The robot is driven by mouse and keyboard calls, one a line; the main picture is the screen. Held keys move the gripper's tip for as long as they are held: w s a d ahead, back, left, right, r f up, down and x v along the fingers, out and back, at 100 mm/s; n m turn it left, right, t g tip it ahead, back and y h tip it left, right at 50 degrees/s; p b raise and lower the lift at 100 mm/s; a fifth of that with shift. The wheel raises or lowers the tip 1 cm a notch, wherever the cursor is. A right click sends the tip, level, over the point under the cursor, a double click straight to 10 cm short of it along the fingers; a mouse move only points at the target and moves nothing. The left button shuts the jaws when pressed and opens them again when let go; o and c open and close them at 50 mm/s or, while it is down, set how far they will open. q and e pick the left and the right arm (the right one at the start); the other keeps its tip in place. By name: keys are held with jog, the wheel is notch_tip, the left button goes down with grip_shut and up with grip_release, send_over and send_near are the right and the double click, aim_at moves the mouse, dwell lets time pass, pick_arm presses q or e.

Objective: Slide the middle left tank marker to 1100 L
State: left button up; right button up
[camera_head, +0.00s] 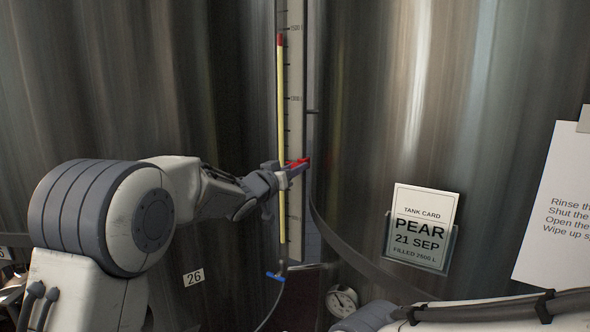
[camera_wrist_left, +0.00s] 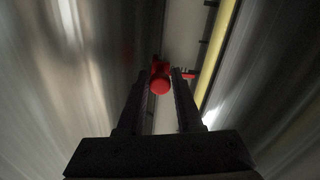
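A label that seems to read 1500 L is near the top. My left gripper (camera_head: 285,174) is at the marker, in front of the strip. In the left wrist view the marker's round red knob (camera_wrist_left: 160,86) lies between the two dark fingertips. The fingers are very close to it on both sides; I cannot tell whether they press on it. My right gripper is out of view.
A yellow level tube (camera_head: 281,90) with a red top runs along the strip. A blue valve (camera_head: 275,276) with a hose is below. Large steel tanks stand on both sides.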

pick_arm(q)
jog(key=o, duration=0.4)
jog(key=shift+s, duration=0.1)
jog(key=b+v, duration=0.4)
jog(key=v, duration=0.6)
jog(key=shift+s, duration=0.15)
